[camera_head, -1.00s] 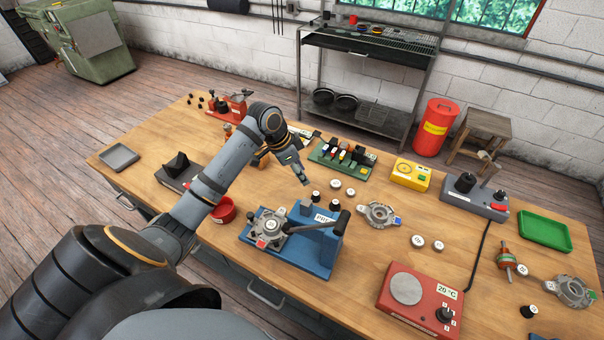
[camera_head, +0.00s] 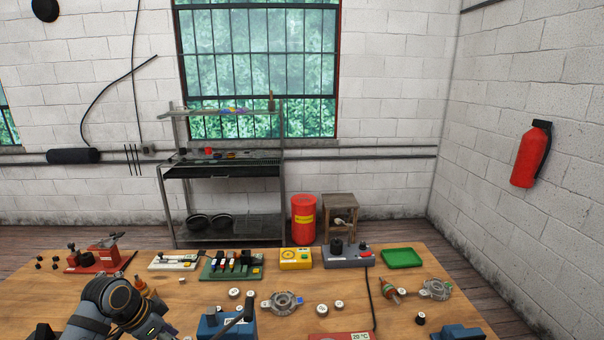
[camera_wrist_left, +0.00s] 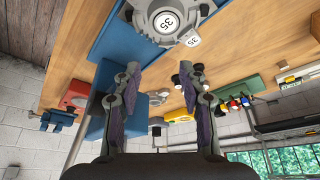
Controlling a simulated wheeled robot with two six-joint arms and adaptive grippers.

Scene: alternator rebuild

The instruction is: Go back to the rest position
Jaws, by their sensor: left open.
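My left arm's dark wrist (camera_head: 125,305) shows at the bottom left of the head view; its fingertips are not clear there. In the left wrist view my left gripper (camera_wrist_left: 159,70) is open, with nothing between its fingers. Beyond the fingertips in that view is a grey alternator housing (camera_wrist_left: 150,12) with a white round part marked 35, on the blue press (camera_wrist_left: 118,42). My right gripper is not in view.
The wooden table (camera_head: 180,296) holds a red fixture (camera_head: 100,256), a green rack (camera_head: 232,268), a yellow box (camera_head: 296,260), a grey device (camera_head: 345,259), an empty green tray (camera_head: 403,259) and another housing (camera_head: 284,302). A red bin (camera_head: 304,220) stands behind the table.

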